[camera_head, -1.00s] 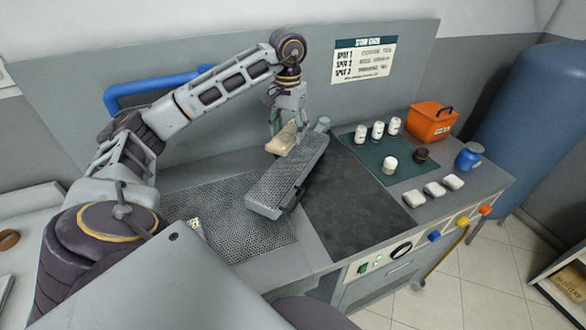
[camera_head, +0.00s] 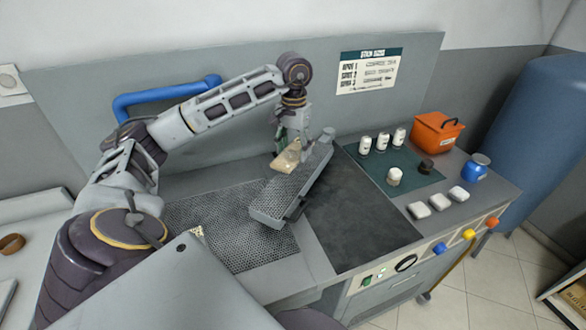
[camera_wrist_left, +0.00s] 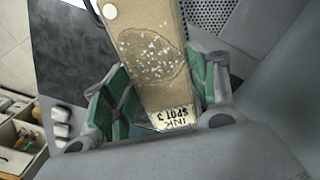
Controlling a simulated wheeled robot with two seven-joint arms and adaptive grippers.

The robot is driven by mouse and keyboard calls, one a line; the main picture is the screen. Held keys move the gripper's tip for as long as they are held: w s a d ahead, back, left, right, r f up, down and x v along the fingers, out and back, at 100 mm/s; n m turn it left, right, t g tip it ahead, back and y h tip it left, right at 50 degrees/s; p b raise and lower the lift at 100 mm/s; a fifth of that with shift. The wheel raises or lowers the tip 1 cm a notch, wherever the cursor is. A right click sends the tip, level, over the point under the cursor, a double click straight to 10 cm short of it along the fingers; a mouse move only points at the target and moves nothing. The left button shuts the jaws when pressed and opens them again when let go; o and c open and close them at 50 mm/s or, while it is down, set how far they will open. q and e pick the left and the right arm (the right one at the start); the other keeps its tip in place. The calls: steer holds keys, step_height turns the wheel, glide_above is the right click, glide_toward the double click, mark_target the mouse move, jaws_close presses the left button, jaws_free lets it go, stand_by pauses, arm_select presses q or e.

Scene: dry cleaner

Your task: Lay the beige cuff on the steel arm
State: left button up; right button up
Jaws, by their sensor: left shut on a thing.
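The beige cuff (camera_head: 286,157) is in my left gripper (camera_head: 291,140), over the left edge of the steel arm near its far end. In the left wrist view the cuff (camera_wrist_left: 150,45) lies between the green finger pads of the gripper (camera_wrist_left: 155,88). It has a darker patch with white specks, a pale button and a tag reading "INK SPOT 3". The steel arm (camera_head: 285,190) is a long grey bar with a perforated top, set at a slant. I cannot tell whether the cuff touches it. My right gripper is not in view.
A perforated panel (camera_head: 225,225) lies left of the steel arm and a dark bare surface (camera_head: 360,215) lies right of it. Beyond are a green mat (camera_head: 415,180) with several small containers, white blocks (camera_head: 438,202), an orange box (camera_head: 437,132) and a blue jar (camera_head: 476,168).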

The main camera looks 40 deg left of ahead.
mark_target(294, 151)
arm_select(q)
steer(key=shift+f, duration=1.9)
steer(key=shift+f, duration=0.1)
steer(key=shift+f+p, duration=0.35)
steer(key=shift+f, duration=1.45)
steer(key=shift+f, duration=0.15)
steer(key=o, duration=0.9)
steer(key=shift+o, duration=0.2)
steer(key=shift+r, duration=0.25)
steer(key=shift+r, duration=5.95)
